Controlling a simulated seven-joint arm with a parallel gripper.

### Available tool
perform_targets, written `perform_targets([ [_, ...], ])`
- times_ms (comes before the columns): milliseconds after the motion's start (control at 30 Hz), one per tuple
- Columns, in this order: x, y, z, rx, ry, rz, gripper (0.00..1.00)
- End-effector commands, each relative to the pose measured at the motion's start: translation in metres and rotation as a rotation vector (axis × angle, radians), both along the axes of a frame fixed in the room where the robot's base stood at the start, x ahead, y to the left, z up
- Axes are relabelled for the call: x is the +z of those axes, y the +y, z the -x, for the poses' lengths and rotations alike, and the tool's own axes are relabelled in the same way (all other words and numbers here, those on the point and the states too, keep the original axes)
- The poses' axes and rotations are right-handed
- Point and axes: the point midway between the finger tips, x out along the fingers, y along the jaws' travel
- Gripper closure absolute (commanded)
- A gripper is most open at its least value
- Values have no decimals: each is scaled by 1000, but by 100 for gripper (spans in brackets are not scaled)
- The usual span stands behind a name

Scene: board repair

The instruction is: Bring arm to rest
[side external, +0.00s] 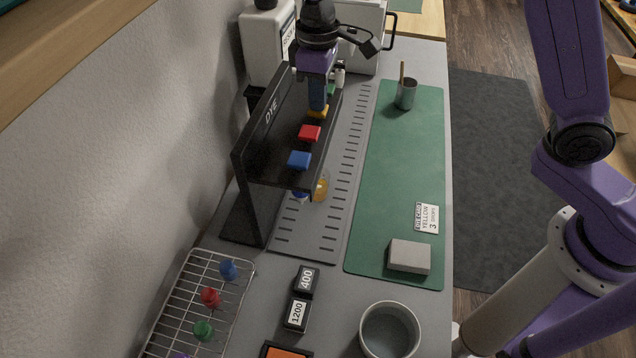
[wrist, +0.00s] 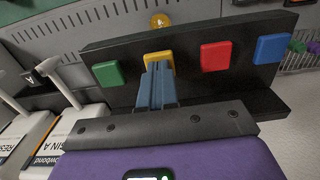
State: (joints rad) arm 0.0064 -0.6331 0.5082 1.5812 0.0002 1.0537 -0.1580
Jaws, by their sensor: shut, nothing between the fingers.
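My gripper (side external: 318,104) is at the black DYE rack (side external: 257,140), pointing down with its fingers together and nothing between them. In the wrist view the closed fingertips (wrist: 155,72) are at the yellow button (wrist: 158,58), seeming to touch or nearly touch it; the exact gap cannot be told. The rack also carries a green button (wrist: 108,74), a red button (wrist: 215,56) and a blue button (wrist: 272,48). In the side view the red button (side external: 309,133) and blue button (side external: 299,160) show nearer the camera.
A flask with amber liquid (side external: 321,187) stands below the rack. White jugs (side external: 263,45) stand behind. The green mat (side external: 395,165) holds a cup (side external: 405,94), a label card (side external: 427,217) and a grey block (side external: 409,256). A wire rack (side external: 172,318) and bowl (side external: 390,331) are in front.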

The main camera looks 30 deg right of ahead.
Motion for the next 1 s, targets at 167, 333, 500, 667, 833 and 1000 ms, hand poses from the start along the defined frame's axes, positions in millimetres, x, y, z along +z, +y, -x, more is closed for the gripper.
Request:
perform_targets([
  [167,10,0,0,0,-1,-1,100],
  [333,16,0,0,1,-1,-1,100],
  [500,17,0,0,1,-1,-1,100],
  [667,17,0,0,1,-1,-1,100],
  [833,17,0,0,1,-1,-1,100],
  [1000,15,0,0,0,-1,-1,100],
])
